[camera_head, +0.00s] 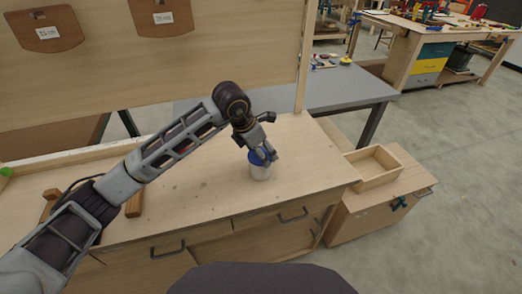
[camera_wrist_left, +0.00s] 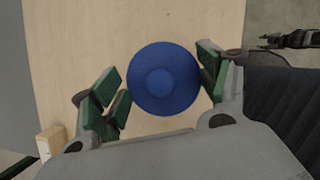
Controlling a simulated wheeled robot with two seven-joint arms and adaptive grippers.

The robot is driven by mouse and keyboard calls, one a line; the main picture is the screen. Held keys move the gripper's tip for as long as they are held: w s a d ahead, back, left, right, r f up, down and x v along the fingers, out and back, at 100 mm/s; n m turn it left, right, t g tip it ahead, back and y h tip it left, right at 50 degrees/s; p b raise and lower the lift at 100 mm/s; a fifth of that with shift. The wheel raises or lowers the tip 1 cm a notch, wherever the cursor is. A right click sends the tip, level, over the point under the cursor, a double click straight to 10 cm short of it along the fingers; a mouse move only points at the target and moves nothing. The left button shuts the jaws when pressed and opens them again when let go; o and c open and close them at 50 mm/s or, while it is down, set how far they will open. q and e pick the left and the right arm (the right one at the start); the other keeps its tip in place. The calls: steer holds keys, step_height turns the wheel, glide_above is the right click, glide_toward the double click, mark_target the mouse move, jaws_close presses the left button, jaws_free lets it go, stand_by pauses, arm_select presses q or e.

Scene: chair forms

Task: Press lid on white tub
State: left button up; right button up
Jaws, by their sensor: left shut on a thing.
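A white tub (camera_head: 260,173) stands upright on the wooden bench top, right of its middle. A round blue lid (camera_head: 258,157) is at the tub's top; I cannot tell if it is fully seated. My left gripper (camera_head: 262,153) reaches down over the tub and is shut on the lid. In the left wrist view the blue lid (camera_wrist_left: 162,78), with a raised round centre, lies between the green-padded fingers and hides the tub. A dark jointed part at the top right of that view looks like my right gripper (camera_wrist_left: 288,40); its jaws are unclear.
The bench top (camera_head: 200,205) is clear around the tub. Wooden blocks (camera_head: 134,203) lie at its left. An open wooden box (camera_head: 373,167) stands on a lower cabinet at the right. A wooden panel (camera_head: 150,75) rises along the bench's back.

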arm_select(q)
steer(key=o, duration=0.9)
steer(key=shift+r, duration=0.15)
steer(key=shift+r+p, duration=0.6)
steer(key=shift+r, duration=0.6)
steer(key=shift+r+p, duration=0.85)
steer(key=shift+r, duration=1.3)
jaws_close()
